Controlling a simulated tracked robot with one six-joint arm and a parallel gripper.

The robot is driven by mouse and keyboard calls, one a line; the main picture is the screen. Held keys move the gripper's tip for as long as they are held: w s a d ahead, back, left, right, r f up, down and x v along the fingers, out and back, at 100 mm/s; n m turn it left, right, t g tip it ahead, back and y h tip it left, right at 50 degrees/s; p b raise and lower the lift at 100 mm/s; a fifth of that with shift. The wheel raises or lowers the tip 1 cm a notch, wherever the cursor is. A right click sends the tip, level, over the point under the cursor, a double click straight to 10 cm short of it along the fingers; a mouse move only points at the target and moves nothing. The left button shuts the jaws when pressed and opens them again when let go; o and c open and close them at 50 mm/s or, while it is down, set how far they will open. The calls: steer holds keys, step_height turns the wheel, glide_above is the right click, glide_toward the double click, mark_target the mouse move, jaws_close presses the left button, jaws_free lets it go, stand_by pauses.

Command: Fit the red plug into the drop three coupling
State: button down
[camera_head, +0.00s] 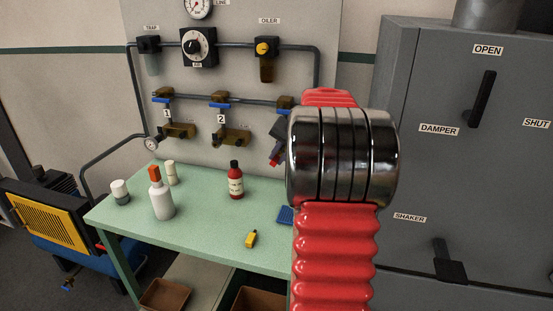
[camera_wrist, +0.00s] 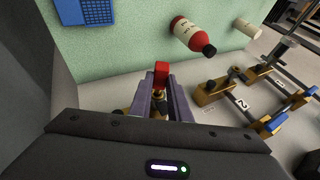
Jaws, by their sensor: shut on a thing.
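My gripper (camera_wrist: 161,84) has purple fingers shut on the red plug (camera_wrist: 161,74), whose red end shows at the fingertips in the wrist view. Brass fittings (camera_wrist: 157,110) show between and beside the fingers, partly hidden by them; I take these for the drop three coupling. Whether the plug touches or sits inside the coupling cannot be told. In the head view my arm covers most of drop three; its blue-handled valve (camera_head: 285,102) shows left of the arm, with a bit of red and dark (camera_head: 276,150) below it.
Drops 1 (camera_head: 178,130) and 2 (camera_head: 232,135) hang left on the panel. A grey cabinet (camera_head: 450,170) stands right.

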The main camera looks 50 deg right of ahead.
steer(key=shift+w+d, duration=0.25)
steer(key=shift+d, duration=0.25)
steer(key=shift+w+d, duration=0.2)
steer(key=shift+d, duration=0.3)
stand_by(0.7)
steer(key=shift+a+f, duration=0.1)
steer(key=shift+a, duration=0.05)
stand_by(1.1)
stand_by(2.0)
steer(key=shift+s+a, duration=0.25)
steer(key=shift+a, duration=0.45)
steer(key=shift+s+a, duration=0.2)
steer(key=shift+a, duration=0.05)
steer(key=shift+s+a, duration=0.25)
steer(key=shift+a, duration=0.05)
stand_by(0.9)
steer(key=shift+w+d, duration=0.1)
steer(key=shift+d, duration=0.15)
stand_by(0.5)
